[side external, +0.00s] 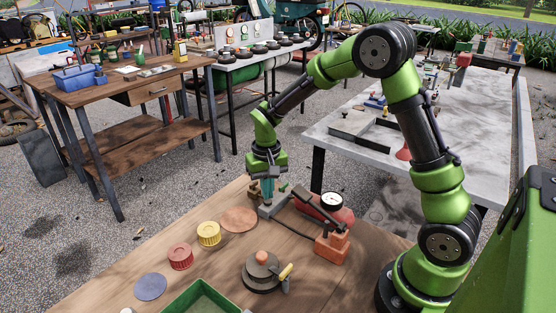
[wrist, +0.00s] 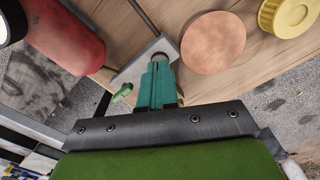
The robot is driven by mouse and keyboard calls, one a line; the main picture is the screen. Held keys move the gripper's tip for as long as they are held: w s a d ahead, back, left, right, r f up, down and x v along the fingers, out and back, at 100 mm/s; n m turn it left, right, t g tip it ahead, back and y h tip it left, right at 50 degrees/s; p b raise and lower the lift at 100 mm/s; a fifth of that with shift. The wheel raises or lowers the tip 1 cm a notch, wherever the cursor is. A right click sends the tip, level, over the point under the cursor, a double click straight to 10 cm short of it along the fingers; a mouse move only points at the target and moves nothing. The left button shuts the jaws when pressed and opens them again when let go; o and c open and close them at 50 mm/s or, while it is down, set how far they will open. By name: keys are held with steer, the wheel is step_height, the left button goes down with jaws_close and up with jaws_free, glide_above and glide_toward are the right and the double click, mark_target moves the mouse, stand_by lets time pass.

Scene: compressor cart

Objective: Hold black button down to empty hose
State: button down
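My gripper (side external: 267,198) is over a small grey block (side external: 273,209) near the table's far edge, its teal fingers pointing down. In the wrist view the teal fingers (wrist: 158,66) are together, with nothing visible between them. A dark round spot, likely the black button (wrist: 160,56), shows right at the fingertips on the grey block (wrist: 135,68); I cannot tell whether it is pressed. A small green lever (wrist: 122,92) sits at the block's side. A thin dark hose (wrist: 143,15) runs to the block.
A red tank (wrist: 65,40) with a gauge (side external: 332,200) and an orange-based lever device (side external: 332,245) stand beside the block. A copper disc (side external: 239,219), yellow cap (side external: 208,233), red cap (side external: 180,256) and green tray (side external: 202,299) lie on the wooden table.

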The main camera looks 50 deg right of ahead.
steer(key=shift+f, duration=0.35)
steer(key=shift+f, duration=0.5)
stand_by(1.7)
steer(key=shift+r, duration=3.55)
steer(key=shift+s+f, duration=0.15)
steer(key=shift+f, duration=0.1)
steer(key=s+a+r+n+t+y, duration=0.1)
steer(key=s+a+r+t, duration=0.2)
steer(key=s+r, duration=0.4)
steer(key=s+a+r+n+t+y, duration=0.1)
steer(key=s+a+r+t, duration=0.2)
steer(key=s+r, duration=0.3)
steer(key=s+t, duration=0.1)
steer(key=s, duration=0.3)
steer(key=shift+s+a+r, duration=0.35)
